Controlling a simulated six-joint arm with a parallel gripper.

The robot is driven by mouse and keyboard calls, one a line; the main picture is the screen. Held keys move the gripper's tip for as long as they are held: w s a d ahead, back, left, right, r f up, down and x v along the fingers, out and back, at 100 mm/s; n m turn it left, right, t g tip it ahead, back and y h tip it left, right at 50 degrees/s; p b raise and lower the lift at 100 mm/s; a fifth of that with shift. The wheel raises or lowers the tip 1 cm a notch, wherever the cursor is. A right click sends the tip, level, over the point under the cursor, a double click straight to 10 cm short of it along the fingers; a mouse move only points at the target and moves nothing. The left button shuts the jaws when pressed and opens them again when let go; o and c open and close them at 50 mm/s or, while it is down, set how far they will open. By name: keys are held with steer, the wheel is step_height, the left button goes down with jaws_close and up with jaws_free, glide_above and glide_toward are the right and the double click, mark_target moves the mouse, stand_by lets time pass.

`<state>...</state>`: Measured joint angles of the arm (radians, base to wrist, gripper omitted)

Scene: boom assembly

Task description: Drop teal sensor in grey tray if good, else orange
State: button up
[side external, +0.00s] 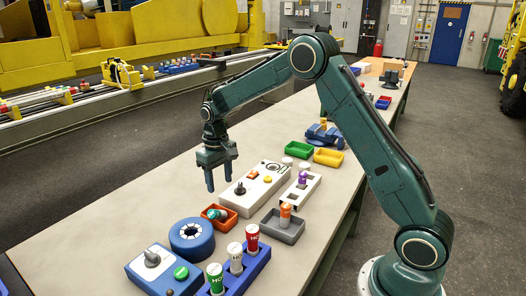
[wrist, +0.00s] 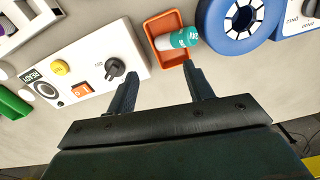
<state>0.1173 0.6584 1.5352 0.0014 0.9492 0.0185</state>
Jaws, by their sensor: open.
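The teal sensor (wrist: 183,39), teal with a white end, lies on its side in the orange tray (wrist: 158,22); in the side view the orange tray (side external: 230,222) and the teal sensor (side external: 212,213) sit just right of the blue ring. The grey tray (side external: 290,236) stands nearer the table's right edge, with an orange-topped piece (side external: 285,212) upright in it. My gripper (side external: 219,183) is open and empty above the table, pointing down; in the wrist view its fingers (wrist: 160,78) are apart, below the orange tray in the picture.
A white box (side external: 255,196) with a black knob and yellow button stands beside the gripper. A blue ring (side external: 178,238), a blue knob box (side external: 158,278), a blue rack (side external: 245,275) of labelled pieces and a white rack (side external: 295,194) are near.

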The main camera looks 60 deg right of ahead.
step_height(320, 180, up, 12)
steer(key=shift+r, duration=0.2)
stand_by(0.4)
steer(key=s+a+r+t, duration=0.1)
steer(key=s+a+r, duration=0.1)
steer(key=s+r, duration=0.45)
steer(key=s+a+r+t, duration=0.2)
steer(key=s+r, duration=0.1)
steer(key=s, duration=0.7)
steer(key=s+a+f+t, duration=0.1)
steer(key=s+f, duration=0.1)
steer(key=s, duration=0.6)
steer(key=s+a+f+n+t, duration=0.1)
steer(key=s+f, duration=0.1)
steer(key=s, duration=0.7)
steer(key=shift+f+n+t, duration=0.3)
steer(key=shift+f, duration=0.1)
stand_by(0.5)
